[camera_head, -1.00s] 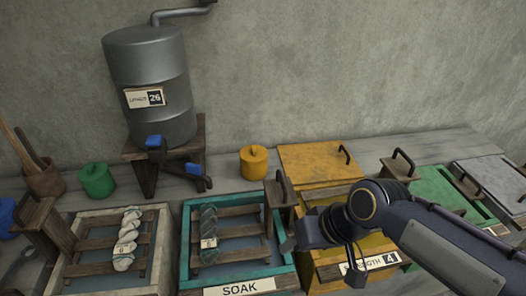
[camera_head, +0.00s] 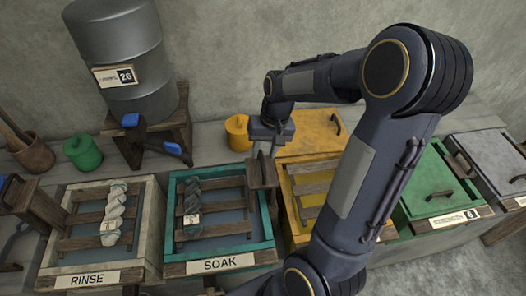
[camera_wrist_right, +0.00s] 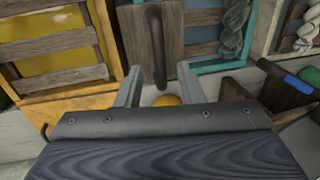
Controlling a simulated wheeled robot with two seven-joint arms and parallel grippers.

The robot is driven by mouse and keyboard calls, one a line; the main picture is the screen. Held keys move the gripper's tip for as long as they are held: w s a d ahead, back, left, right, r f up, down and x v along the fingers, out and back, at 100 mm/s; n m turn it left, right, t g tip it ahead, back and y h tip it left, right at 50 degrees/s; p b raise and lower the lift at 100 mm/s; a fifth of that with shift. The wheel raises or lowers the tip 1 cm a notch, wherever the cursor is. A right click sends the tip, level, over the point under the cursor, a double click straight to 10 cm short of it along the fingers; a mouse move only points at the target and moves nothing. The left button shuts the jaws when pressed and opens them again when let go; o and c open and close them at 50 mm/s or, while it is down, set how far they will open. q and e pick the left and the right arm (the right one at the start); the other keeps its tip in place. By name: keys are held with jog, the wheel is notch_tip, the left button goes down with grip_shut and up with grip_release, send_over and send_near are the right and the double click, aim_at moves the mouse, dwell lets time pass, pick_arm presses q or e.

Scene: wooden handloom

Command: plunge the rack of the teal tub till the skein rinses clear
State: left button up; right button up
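The teal tub (camera_head: 262,228), labelled SOAK, holds water and a slatted wooden rack (camera_head: 225,183). A dark grey-green twisted skein (camera_head: 193,200) with a small tag lies across the slats. The rack's upright board with a dark handle (camera_head: 262,175) stands at the tub's right side. My right gripper (camera_head: 267,150) is just above and behind that handle. In the right wrist view the gripper (camera_wrist_right: 160,82) is open, its fingers apart with the handle (camera_wrist_right: 156,45) beyond them, in line with the gap. Whether they touch it is unclear. My left gripper is not in view.
A cream tub (camera_head: 152,240) labelled RINSE with a pale skein stands left of the teal one. A yellow-orange tub (camera_head: 300,225) is to its right, partly behind my arm. A metal tank (camera_head: 120,50) and a yellow pot (camera_head: 238,133) stand behind.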

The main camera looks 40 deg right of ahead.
jog(key=shift+a+f, duration=0.15)
jog(key=shift+f, duration=0.6)
grip_shut()
jog(key=shift+r, duration=0.1)
